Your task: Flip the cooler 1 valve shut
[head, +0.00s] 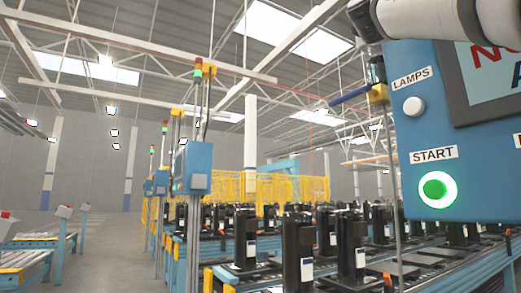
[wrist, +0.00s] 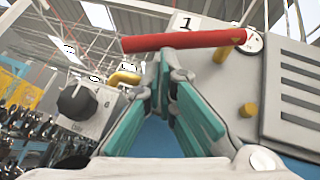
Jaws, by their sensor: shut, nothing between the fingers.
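The cooler 1 valve shows in the wrist view as a red lever (wrist: 185,41) lying nearly level, just beyond my fingertips. A plate marked "1" (wrist: 186,23) is behind it, and a round white dial (wrist: 252,41) is at its right end. My gripper (wrist: 163,72) has teal-sided fingers that meet at the tips, shut and empty. The tips are just below the lever; I cannot tell whether they touch it. The head view shows neither the valve nor my gripper.
In the wrist view, a black knob (wrist: 77,101) on a grey box is at left, a yellow pipe (wrist: 125,77) and a yellow stub (wrist: 248,110) are near the lever, and a grille (wrist: 296,85) is at right. The head view shows a blue panel (head: 465,110) with a lit green START button (head: 438,189).

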